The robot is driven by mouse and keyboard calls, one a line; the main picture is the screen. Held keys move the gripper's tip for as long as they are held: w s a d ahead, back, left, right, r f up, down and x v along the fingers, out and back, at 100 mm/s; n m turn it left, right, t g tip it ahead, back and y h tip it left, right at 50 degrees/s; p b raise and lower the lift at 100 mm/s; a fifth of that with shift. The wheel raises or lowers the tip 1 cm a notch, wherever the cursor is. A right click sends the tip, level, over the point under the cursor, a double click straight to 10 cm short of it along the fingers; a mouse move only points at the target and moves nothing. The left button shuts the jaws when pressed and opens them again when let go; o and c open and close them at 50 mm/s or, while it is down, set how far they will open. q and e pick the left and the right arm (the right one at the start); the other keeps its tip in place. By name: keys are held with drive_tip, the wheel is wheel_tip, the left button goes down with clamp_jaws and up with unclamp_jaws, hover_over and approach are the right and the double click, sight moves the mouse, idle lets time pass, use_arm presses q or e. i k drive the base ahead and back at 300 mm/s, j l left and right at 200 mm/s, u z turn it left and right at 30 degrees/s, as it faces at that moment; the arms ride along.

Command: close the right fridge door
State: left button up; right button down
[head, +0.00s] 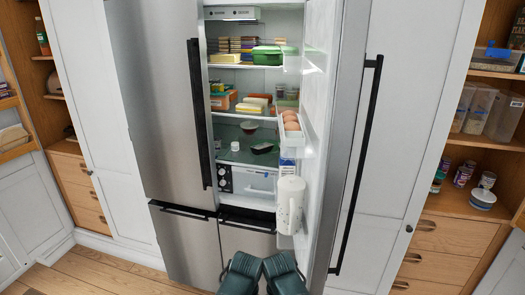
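The right fridge door (346,120) stands open, swung out toward me on the right side of the fridge. Its long black vertical handle (357,165) is on the outer face, which is turned to the right. The door's inner side holds a rack with eggs (291,121) and a white jug (290,204). The left fridge door (160,90) is shut, with its own black handle (199,115). Two dark green parts of my arms show at the bottom centre, below the opening. I see no gripper fingers, and no gripper touches the door.
The fridge interior shows stocked shelves (243,66). Lower drawers (184,240) below are shut. White cabinet panels flank the fridge. Wooden shelves with jars and containers (481,110) stand at the right. Wooden floor (110,272) is clear at the lower left.

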sight(332, 63)
drive_tip(key=l+u, duration=0.15)
drive_tip(key=l, duration=0.55)
drive_tip(key=k+l+u, duration=0.2)
drive_tip(key=l, duration=0.5)
drive_tip(key=l+u, duration=0.15)
drive_tip(key=l, duration=0.55)
